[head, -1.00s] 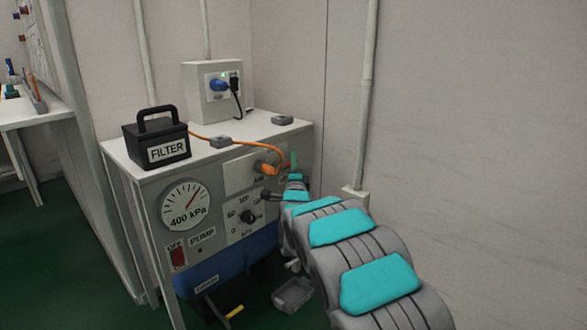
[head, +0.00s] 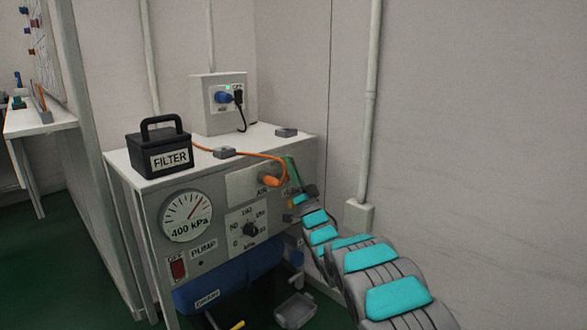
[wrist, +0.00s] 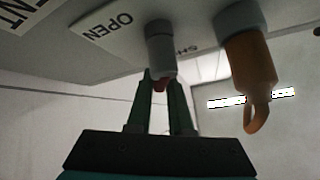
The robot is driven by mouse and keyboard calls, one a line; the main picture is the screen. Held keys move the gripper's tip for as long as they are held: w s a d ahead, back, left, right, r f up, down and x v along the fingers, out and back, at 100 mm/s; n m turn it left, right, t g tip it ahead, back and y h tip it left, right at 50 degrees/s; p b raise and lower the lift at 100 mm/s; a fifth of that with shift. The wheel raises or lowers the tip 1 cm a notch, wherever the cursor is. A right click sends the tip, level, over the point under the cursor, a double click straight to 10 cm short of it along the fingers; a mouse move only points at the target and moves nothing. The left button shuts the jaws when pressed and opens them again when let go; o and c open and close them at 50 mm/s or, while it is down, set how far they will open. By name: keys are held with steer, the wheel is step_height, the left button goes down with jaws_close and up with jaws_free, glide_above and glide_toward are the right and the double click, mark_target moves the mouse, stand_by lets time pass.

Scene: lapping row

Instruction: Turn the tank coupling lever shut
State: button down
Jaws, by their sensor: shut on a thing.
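The coupling shows in the wrist view as a grey cylindrical hub (wrist: 160,45) on a pale plate marked OPEN, with part of a second word, "SH", to its right. In the head view my gripper (head: 293,170) is at the right end of the pump cabinet's front (head: 215,220). There the arm and fingers hide the lever. The blue tank (head: 225,285) sits under the cabinet.
An orange hose plug (head: 270,181) is just left of my gripper; it also hangs close by in the wrist view (wrist: 250,75). A black FILTER box (head: 160,148) and socket box (head: 218,103) stand on top. A wall pipe (head: 367,110) is at right.

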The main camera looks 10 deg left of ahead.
steer(key=shift+s+a+r+n+g+y, duration=0.1)
steer(key=shift+s+a+n+g+y, duration=0.15)
steer(key=shift+n+g+y, duration=1.55)
steer(key=shift+s+a+n+g+y, duration=0.25)
steer(key=shift+n+g+y, duration=0.85)
steer(key=shift+n, duration=1.3)
steer(key=shift+s+a+r+n+g+y, duration=0.15)
steer(key=shift+s+n+g+y, duration=0.15)
steer(key=shift+n+g+y, duration=1.2)
steer(key=shift+f+n+g+h, duration=0.1)
steer(key=shift+n+g+h, duration=0.2)
steer(key=shift+n+h, duration=0.25)
steer(key=c, duration=0.8)
jaws_free()
steer(key=shift+c, duration=0.2)
steer(key=v, duration=0.7)
steer(key=shift+d+f, duration=0.25)
steer(key=shift+f, duration=0.05)
steer(key=shift+s, duration=0.1)
